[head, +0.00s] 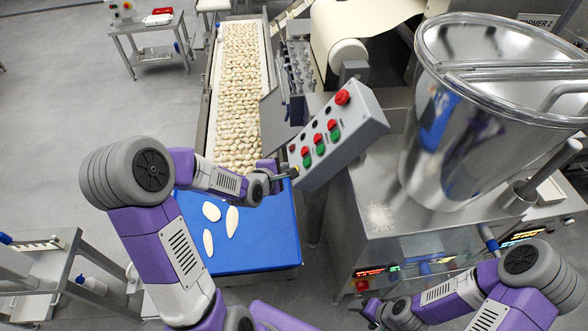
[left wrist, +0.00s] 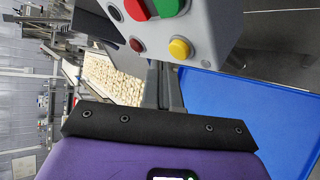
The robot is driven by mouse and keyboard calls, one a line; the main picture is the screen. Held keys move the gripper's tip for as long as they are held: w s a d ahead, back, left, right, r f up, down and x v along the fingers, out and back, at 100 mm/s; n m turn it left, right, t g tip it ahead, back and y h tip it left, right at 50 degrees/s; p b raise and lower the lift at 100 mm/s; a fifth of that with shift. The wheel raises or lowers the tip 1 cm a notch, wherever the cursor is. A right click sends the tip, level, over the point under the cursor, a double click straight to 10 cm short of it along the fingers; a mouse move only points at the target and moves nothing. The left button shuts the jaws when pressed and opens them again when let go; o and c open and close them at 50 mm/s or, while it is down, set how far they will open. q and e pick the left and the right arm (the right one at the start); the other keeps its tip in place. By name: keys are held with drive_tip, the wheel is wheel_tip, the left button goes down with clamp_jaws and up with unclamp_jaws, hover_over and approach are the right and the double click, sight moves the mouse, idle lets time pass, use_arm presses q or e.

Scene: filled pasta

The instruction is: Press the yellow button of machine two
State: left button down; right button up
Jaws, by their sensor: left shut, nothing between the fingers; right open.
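The grey control box (head: 340,140) has a red mushroom button at its far end, several red and green buttons, and black ones. The yellow button (left wrist: 179,48) shows clearly in the left wrist view, at the box's near end beside a small dark red button (left wrist: 137,45). In the head view I cannot make out the yellow button near my gripper. My left gripper (head: 291,173) is shut and empty at the near end of the box. Its fingertips (left wrist: 160,66) appear just below the yellow button; contact cannot be told. My right gripper (head: 364,306) is open, low at the front.
A sign ending in "ORMER 2" (head: 538,21) is at the upper right. A large steel hopper (head: 450,150) stands right of the box. A conveyor full of pasta (head: 240,95) runs behind the left gripper. A blue surface (head: 265,240) with several pale pieces lies below it.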

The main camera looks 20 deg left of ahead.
use_arm(q)
drive_tip(key=s+a+r+p, duration=0.2)
drive_tip(key=a+r+p, duration=0.1)
drive_tip(key=shift+s+a, duration=0.1)
drive_tip(key=shift+a, duration=0.1)
use_arm(e)
wheel_tip(320, 180, up, 3)
drive_tip(key=shift+r, duration=0.2)
use_arm(q)
drive_tip(key=shift+f, duration=0.1)
use_arm(e)
drive_tip(key=shift+s, duration=0.1)
idle(0.3)
